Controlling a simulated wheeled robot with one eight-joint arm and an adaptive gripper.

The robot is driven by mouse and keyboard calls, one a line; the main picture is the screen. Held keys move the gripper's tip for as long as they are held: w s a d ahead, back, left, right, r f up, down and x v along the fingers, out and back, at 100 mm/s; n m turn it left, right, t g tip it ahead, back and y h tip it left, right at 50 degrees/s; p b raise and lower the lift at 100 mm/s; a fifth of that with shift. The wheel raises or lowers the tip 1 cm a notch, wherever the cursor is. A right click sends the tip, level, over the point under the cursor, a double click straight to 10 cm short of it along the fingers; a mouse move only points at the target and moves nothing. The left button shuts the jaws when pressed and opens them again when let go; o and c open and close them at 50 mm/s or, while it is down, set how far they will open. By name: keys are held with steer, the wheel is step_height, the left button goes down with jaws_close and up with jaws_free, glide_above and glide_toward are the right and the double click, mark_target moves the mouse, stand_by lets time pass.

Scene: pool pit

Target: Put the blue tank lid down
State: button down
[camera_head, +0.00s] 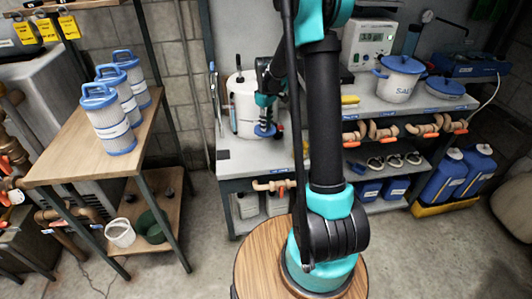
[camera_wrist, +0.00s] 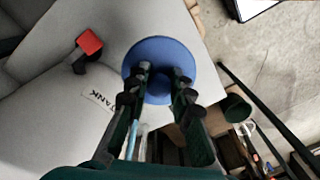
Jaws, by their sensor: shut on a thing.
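The blue tank lid (camera_wrist: 160,48) is a round blue disc with a central knob in the wrist view. My gripper (camera_wrist: 161,80) is shut on its knob, one dark finger on each side. In the head view the lid (camera_head: 266,131) shows small and blue under my gripper (camera_head: 265,119), low over the left end of the grey bench (camera_head: 240,158). I cannot tell whether it touches the bench. The white tank (camera_head: 243,105) stands right beside it; its "TANK" label (camera_wrist: 98,98) shows in the wrist view. My arm hides part of the bench.
A white salt tub (camera_head: 397,82) with a blue lid and another blue-lidded container (camera_head: 446,88) stand on the bench's right. Pipe fittings (camera_head: 385,131) hang along its front. A wooden table (camera_head: 80,155) with several filter cartridges (camera_head: 108,120) is at left. Floor between is clear.

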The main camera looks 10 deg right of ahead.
step_height(320, 180, down, 15)
steer(key=shift+r, duration=0.2)
stand_by(0.3)
steer(key=c, duration=1.3)
jaws_free()
steer(key=shift+f, duration=0.1)
steer(key=shift+c, duration=0.2)
